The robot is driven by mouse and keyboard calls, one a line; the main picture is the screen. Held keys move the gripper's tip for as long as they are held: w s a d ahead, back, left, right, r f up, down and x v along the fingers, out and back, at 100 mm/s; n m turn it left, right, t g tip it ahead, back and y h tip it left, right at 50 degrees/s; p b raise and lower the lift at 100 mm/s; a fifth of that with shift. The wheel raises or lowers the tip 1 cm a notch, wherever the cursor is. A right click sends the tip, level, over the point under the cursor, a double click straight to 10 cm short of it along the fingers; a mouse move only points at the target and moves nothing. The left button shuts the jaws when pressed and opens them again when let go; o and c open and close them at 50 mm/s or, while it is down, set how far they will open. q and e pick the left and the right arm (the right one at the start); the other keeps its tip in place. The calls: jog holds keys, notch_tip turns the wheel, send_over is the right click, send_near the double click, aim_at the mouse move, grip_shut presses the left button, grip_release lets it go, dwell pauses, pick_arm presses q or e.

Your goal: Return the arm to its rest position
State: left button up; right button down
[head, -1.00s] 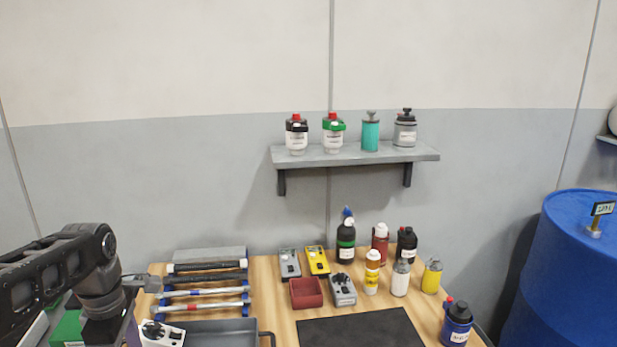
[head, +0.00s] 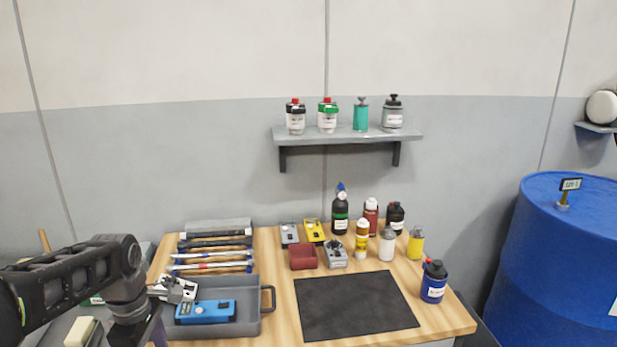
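My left arm comes in from the left edge, and its wrist hangs down over the left side of the table. My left gripper (head: 135,334) is at the bottom of the picture, mostly hidden by the wrist and cut off by the frame, so its fingers cannot be made out. A white and grey device (head: 178,289) shows just right of the wrist, at the far left corner of a grey tray (head: 243,324). I cannot tell whether it touches the gripper. A blue device (head: 206,311) lies in the tray. My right gripper is not in view.
Several long-handled tools (head: 214,255) lie behind the tray. A dark mat (head: 355,305) lies bare at the middle front. A wall shelf (head: 345,137) holds canisters. A blue barrel (head: 550,265) stands at the right.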

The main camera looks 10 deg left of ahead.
pick_arm(q)
jog(key=w+d+f+m+h, duration=0.1)
jog(key=d+f+m, duration=0.3)
jog(key=d+f, duration=0.5)
jog(key=w+d+f+m+h, duration=0.1)
jog(key=d+f+m, duration=0.45)
jog(key=f, duration=0.55)
jog(key=s+d+f+m+h, duration=0.1)
jog(key=s+d+f+m, duration=0.8)
jog(key=s+d+f, duration=0.6)
jog(key=shift+s+d+f+t+h, duration=0.25)
jog(key=shift+s+d+h, duration=0.2)
jog(key=shift+d, duration=0.5)
jog(key=shift+c, duration=0.3)
